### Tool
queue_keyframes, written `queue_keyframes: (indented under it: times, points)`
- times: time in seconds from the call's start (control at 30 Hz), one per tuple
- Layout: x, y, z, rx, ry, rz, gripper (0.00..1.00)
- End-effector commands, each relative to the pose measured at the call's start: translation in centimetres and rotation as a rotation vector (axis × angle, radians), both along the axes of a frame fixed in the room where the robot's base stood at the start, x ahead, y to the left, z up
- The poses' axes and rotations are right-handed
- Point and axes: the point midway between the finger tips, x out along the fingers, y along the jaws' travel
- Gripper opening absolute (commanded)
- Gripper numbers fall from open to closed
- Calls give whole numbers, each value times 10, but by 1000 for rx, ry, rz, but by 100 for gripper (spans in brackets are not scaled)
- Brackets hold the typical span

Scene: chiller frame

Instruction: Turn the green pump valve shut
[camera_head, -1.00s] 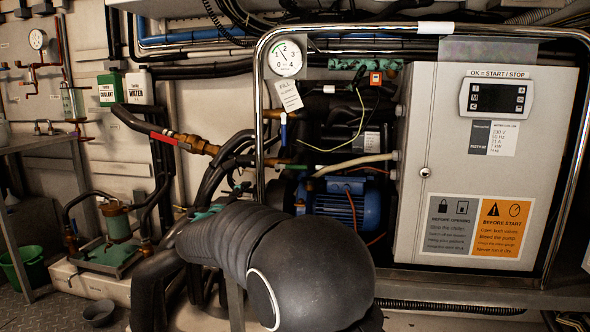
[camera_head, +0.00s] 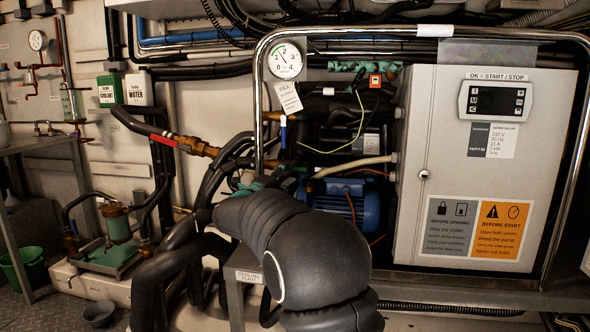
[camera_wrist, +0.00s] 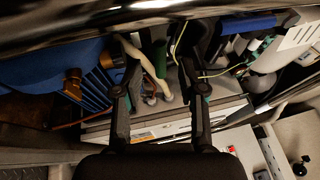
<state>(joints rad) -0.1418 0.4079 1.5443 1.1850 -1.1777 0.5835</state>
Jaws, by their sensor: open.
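A green handle-like piece (camera_wrist: 160,58), which looks like the green pump valve, shows in the wrist view between and beyond my fingers. My gripper (camera_wrist: 158,85) is open, with one finger on each side of the picture's middle and nothing held. I cannot tell whether either finger touches the green piece. In the head view my dark arm covers the area left of the blue pump (camera_head: 352,205), so the valve cannot be made out clearly there.
A chrome frame rail (camera_head: 258,95) arches around the pump and the grey control cabinet (camera_head: 420,140). A pale hose (camera_wrist: 140,62) runs close beside the green piece. A blue-handled valve (camera_head: 283,130) is above. Brass pipework (camera_head: 200,146) lies to the left.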

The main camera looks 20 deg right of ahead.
Motion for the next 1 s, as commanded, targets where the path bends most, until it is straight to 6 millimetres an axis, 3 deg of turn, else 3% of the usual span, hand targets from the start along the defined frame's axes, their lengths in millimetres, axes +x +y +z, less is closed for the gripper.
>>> queue_keyframes:
  times: [0.3,0.67,0.83,1.0]
  points:
    - [22,-28,7,0,0,0,40]
    - [24,-31,7,0,0,1,40]
    - [24,-31,7,0,0,1,0]
    - [24,-31,7,0,0,1,0]
